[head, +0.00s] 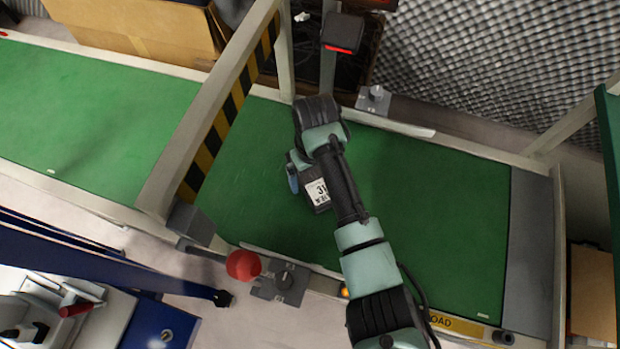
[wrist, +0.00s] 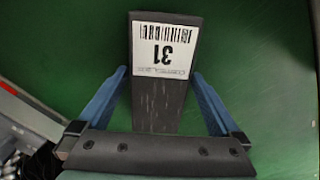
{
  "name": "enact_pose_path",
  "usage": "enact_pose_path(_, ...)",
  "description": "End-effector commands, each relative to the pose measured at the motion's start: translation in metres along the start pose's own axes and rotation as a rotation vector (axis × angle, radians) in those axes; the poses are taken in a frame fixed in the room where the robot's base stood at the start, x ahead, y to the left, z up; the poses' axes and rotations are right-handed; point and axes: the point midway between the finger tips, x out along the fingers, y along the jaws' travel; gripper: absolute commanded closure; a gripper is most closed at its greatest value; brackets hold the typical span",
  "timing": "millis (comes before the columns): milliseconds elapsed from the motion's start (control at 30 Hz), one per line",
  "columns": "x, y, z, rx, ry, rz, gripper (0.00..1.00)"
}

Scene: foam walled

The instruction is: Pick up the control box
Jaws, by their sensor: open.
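A dark grey box with a white label reading 31, which I take as the control box, lies on the green conveyor belt; its label shows in the head view (head: 318,193), and the box fills the middle of the wrist view (wrist: 157,105). My gripper (wrist: 160,73) is open, with one blue finger on each side of the box. A narrow gap shows between each finger and the box. In the head view my gripper (head: 294,175) is beside the label, and my own arm hides part of the box. I cannot tell how far the fingers reach down.
The green belt (head: 430,200) is clear around the box. A yellow-and-black striped frame (head: 215,130) crosses the belt at the left. A red knob (head: 243,265) and a grey switch box (head: 281,284) sit at the near edge. A cardboard box (head: 140,25) stands behind.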

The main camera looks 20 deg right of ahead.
Motion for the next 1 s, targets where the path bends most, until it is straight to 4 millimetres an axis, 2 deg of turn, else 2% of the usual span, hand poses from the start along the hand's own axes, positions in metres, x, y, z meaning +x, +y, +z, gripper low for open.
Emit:
enact_pose_path(167, -0.0012, 0.0002, -0.0001, 0.0, 0.0, 0.0, 0.0)
enact_pose_path(200, -0.0012, 0.0002, -0.0001, 0.0, 0.0, 0.0, 0.04)
enact_pose_path(700, -0.0008, 0.0001, 0.0, 0.0, 0.0, 0.0, 0.94)
enact_pose_path(733, -0.0015, 0.0004, -0.0004, 0.0, 0.001, 0.001, 0.97)
enact_pose_path(767, -0.0015, 0.0003, -0.0004, 0.0, 0.001, 0.001, 1.0)
enact_pose_path(1000, -0.0043, 0.0, -0.0006, 0.0, 0.001, 0.001, 1.0)
